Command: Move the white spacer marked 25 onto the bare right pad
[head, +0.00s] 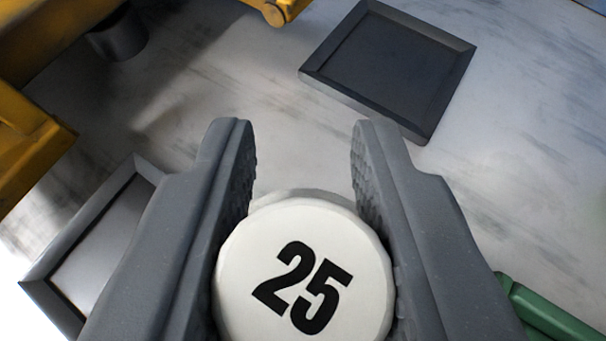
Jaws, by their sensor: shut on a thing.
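The white spacer (258,248) is round, with a black 25 on its upper face. My gripper (302,150) is shut on it, one grey jaw on each side, at the bottom centre of the head view. The spacer's lower edge is cut off by the frame. A bare dark square pad (385,68) with a raised rim lies on the floor at the upper right, beyond my fingertips and apart from the spacer. Another framed square pad (95,250) is at the lower left, partly hidden behind the left jaw; its visible part is bare.
Yellow machine parts (60,40) stand at the upper left, with a dark cylinder (120,35) below them. A yellow end (280,10) juts in at the top. A green bar (548,315) lies at the lower right. The grey surface (530,130) around the dark pad is clear.

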